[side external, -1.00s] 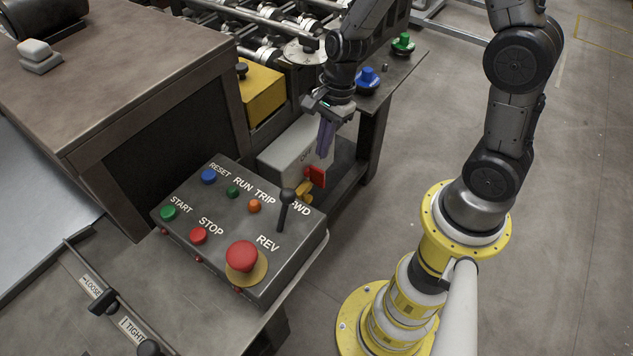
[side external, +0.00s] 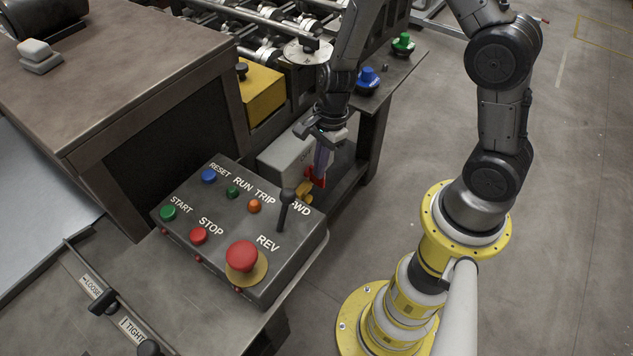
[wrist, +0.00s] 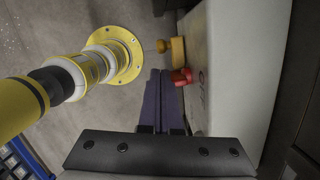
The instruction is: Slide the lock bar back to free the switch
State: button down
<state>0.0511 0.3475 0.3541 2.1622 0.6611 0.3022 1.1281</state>
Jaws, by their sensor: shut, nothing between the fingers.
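A light grey switch box (side external: 280,160) stands behind the control panel; its pale face fills the right of the wrist view (wrist: 235,60). A red part (side external: 319,182) and a yellow part (side external: 303,193) stick out from its side. I cannot tell for sure which is the lock bar. My gripper (side external: 321,174) points down, shut and empty. Its purple fingertips (wrist: 160,73) are right beside the red part; contact is unclear.
The dark control panel (side external: 215,258) with buttons and a black lever (side external: 285,210) stands just in front of the box. A yellow box (side external: 262,92) and rollers lie behind. Blue (side external: 368,78) and green (side external: 403,43) knobs sit on the rear ledge. Floor to the right is open.

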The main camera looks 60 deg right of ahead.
aim_at(316, 183)
jog(key=shift+w+a+f, duration=0.1)
jog(key=shift+a+f, duration=0.05)
jog(key=shift+f, duration=0.75)
jog(key=shift+s+a+f, duration=0.1)
jog(key=shift+a+f, duration=0.1)
jog(key=shift+f, duration=0.65)
jog(key=shift+w+a+f, duration=0.1)
jog(key=shift+a+f, duration=0.05)
jog(key=shift+f, duration=0.75)
jog(key=a, duration=0.3)
jog(key=shift+a, duration=0.3)
notch_tip(316, 183, up, 10)
jog(key=d, duration=0.1)
jog(key=shift+s+d, duration=0.2)
jog(key=shift+d, duration=0.2)
